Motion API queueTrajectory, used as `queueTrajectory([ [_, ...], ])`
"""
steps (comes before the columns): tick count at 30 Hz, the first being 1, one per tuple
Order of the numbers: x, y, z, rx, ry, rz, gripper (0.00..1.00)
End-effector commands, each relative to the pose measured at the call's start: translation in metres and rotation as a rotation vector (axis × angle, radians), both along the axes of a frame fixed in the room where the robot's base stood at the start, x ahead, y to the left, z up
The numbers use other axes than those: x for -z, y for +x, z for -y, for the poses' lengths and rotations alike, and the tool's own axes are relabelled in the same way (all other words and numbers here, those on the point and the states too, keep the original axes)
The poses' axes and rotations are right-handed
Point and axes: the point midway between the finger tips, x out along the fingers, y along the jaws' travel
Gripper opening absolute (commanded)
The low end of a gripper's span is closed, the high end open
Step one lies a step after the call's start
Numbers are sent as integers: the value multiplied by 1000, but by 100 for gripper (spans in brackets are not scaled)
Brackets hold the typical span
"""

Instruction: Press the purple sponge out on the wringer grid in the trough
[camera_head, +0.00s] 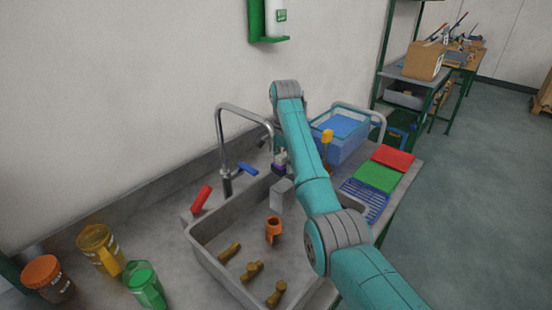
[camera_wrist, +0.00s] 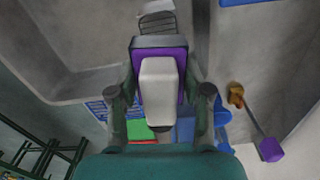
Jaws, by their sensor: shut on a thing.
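The purple sponge (camera_wrist: 181,58) is in my gripper (camera_wrist: 160,100), in the middle of the wrist view. A pale grey block (camera_wrist: 160,90) covers much of its near face, and a dark grey layer (camera_wrist: 160,42) edges its far side. A dark wire grid (camera_wrist: 157,22) shows beyond the sponge; I cannot tell whether they touch. In the head view my gripper (camera_head: 280,160) is over the back right of the grey trough (camera_head: 205,262), with a small bit of purple (camera_head: 278,169) showing beneath it. My arm hides part of the trough there.
A tall tap (camera_head: 221,150) stands behind the trough, beside red (camera_head: 201,198) and blue (camera_head: 247,169) handles. An orange cup-like piece (camera_head: 273,230) and several brass fittings (camera_head: 252,271) lie in the trough. Jars (camera_head: 100,248) stand left; a blue bin (camera_head: 341,135) stands right.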

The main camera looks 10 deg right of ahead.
Motion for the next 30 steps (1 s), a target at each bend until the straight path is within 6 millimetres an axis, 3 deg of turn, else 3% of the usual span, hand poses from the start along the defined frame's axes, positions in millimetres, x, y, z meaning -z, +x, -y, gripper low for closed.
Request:
queueTrajectory([
  [8, 7, 0, 0, 0, 0, -1, 16],
  [24, 55, 0, 0, 0, 0, -1, 16],
  [30, 62, 0, 0, 0, 0, 0, 16],
])
